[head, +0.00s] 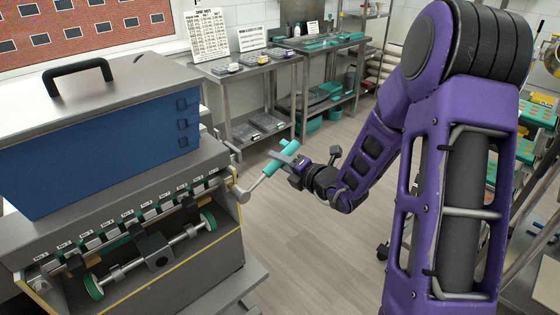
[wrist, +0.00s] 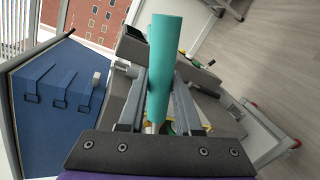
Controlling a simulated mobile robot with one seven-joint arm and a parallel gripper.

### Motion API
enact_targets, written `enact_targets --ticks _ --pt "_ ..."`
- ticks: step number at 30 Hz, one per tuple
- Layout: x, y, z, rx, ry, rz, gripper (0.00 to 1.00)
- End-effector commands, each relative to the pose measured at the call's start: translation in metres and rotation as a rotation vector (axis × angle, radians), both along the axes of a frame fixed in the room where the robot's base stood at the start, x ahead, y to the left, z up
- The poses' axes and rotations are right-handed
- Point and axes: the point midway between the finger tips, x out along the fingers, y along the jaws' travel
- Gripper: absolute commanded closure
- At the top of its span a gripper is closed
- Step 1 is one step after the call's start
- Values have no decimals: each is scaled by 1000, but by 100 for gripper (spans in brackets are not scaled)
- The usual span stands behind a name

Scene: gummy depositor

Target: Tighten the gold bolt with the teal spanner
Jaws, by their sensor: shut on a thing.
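The teal spanner (head: 273,168) has a teal grip and a grey metal shaft running down-left to the right end of the depositor machine. My gripper (head: 285,160) is shut on its teal grip, beside the machine. In the wrist view the teal grip (wrist: 163,60) lies between the two grey fingers of my gripper (wrist: 160,88). The spanner's far end is at or near a grey fitting (head: 241,194) on the machine's end. I cannot tell whether it is seated on anything. The gold bolt cannot be made out clearly; the spanner and machine parts may hide it.
The depositor machine (head: 120,240), with its blue hopper (head: 110,150), fills the left. Steel tables (head: 240,66) with trays stand at the back. A rack with teal and yellow items (head: 540,115) stands at the right. The floor (head: 310,240) between is clear.

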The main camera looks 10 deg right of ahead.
Motion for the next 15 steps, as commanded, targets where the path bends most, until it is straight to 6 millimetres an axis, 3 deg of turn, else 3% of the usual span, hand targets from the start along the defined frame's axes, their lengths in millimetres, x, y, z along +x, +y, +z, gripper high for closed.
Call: enact_targets --ticks 15 --pt "12 7 1 0 -2 0 100"
